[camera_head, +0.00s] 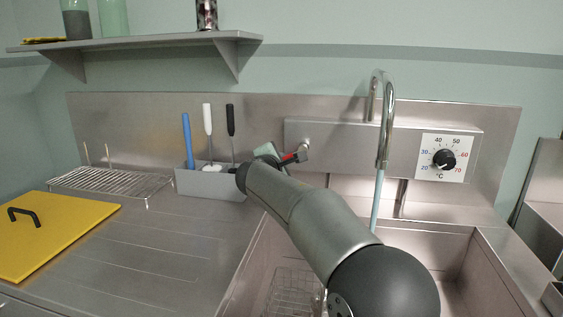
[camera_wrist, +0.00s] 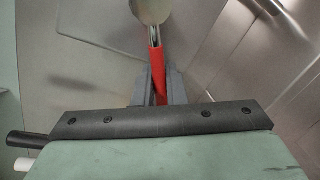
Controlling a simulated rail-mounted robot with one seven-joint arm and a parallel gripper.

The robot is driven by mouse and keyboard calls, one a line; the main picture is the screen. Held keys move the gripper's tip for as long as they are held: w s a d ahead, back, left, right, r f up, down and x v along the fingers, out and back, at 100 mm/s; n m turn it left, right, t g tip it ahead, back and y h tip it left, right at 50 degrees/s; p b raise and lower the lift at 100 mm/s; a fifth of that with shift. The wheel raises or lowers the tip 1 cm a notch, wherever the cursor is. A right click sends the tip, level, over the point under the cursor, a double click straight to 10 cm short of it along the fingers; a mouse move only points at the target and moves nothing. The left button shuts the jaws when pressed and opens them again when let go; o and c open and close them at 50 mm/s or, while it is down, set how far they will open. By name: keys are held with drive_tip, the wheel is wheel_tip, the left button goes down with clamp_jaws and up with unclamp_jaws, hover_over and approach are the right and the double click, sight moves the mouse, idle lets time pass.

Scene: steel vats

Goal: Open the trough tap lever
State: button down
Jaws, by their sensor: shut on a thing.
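The tap lever has a red grip (camera_wrist: 158,68) and comes off a round metal hub on the steel panel, at the top of the wrist view. In the head view the red lever (camera_head: 289,158) shows small at the panel's left end, pointing left from its fitting. My gripper (camera_wrist: 160,88) is shut on the red grip, one grey finger on each side. In the head view my gripper (camera_head: 272,155) is partly hidden behind my arm. The curved spout (camera_head: 386,125) stands right of the lever, with a pale blue stream or tube (camera_head: 377,200) hanging below it.
A grey holder (camera_head: 208,184) with blue, white and black handles stands just left of my gripper. A wire rack (camera_head: 110,182) and yellow board (camera_head: 55,235) lie further left. The temperature dial (camera_head: 444,159) is right. The sink basin (camera_head: 455,255) lies below my arm.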

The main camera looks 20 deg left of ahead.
drive_tip(key=c, duration=1.6)
unclamp_jaws()
drive_tip(key=shift+o, duration=0.2)
drive_tip(key=shift+s, duration=0.1)
drive_tip(key=b+v, duration=0.1)
drive_tip(key=v, duration=1.6)
drive_tip(key=shift+s+b, duration=0.2)
drive_tip(key=shift+b, duration=0.1)
